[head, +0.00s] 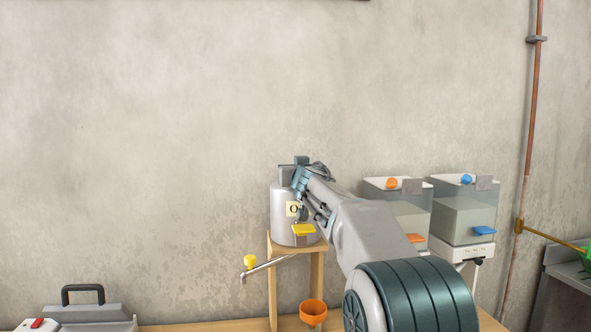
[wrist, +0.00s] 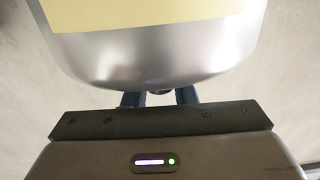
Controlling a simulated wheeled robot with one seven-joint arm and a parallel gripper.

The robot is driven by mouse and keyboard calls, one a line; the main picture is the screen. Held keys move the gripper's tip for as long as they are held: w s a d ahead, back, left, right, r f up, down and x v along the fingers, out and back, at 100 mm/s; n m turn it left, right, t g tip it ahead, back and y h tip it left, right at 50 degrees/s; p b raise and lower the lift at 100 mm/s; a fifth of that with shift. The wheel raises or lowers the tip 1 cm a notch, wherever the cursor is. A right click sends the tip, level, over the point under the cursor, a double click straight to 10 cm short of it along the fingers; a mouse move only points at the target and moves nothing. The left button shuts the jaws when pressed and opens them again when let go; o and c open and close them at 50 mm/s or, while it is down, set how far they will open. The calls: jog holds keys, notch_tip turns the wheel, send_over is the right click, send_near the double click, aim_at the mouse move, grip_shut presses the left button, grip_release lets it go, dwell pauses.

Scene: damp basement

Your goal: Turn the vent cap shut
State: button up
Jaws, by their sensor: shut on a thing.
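My gripper (head: 301,178) is at the canister's top and is shut on the vent cap there. My own gripper and arm hide the cap in the head view. In the wrist view, the canister's shiny body (wrist: 155,55) with a pale yellow patch fills the upper middle and covers the fingertips. A small dark part shows between the two fingers. How far the cap is turned cannot be seen.
A tap with a yellow knob (head: 250,261) sticks out at lower left of the canister, and an orange funnel (head: 313,311) sits below. Two clear tanks with an orange knob (head: 392,183) and a blue knob (head: 467,179) stand right. A grey case (head: 84,315) lies far left.

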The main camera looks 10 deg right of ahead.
jog(key=shift+d+r+n+y+p, duration=0.15)
jog(key=shift+n+y+p, duration=0.55)
jog(key=shift+p, duration=0.7)
jog(key=shift+a+r+n+y+p, duration=0.15)
jog(key=shift+n+y+p, duration=0.25)
jog(key=shift+y+p, duration=0.8)
jog(key=n+g+y+p, duration=0.2)
jog(key=n+y+p, duration=0.1)
jog(key=p, duration=0.7)
jog(key=shift+y, duration=0.7)
jog(key=shift+f+n+g+y+p, duration=0.25)
jog(key=shift+n+g+y+p, duration=0.45)
jog(key=shift+n+y+p, duration=0.4)
jog(key=shift+n+g+y, duration=0.5)
jog(key=shift+g+y, duration=0.1)
jog(key=shift+y, duration=0.2)
jog(key=shift+n+g+y, duration=0.4)
jog(key=shift+y, duration=0.1)
jog(key=o, duration=1)
jog(key=shift+c, duration=0.2)
jog(key=shift+f, duration=0.1)
jog(key=shift+d, duration=0.1)
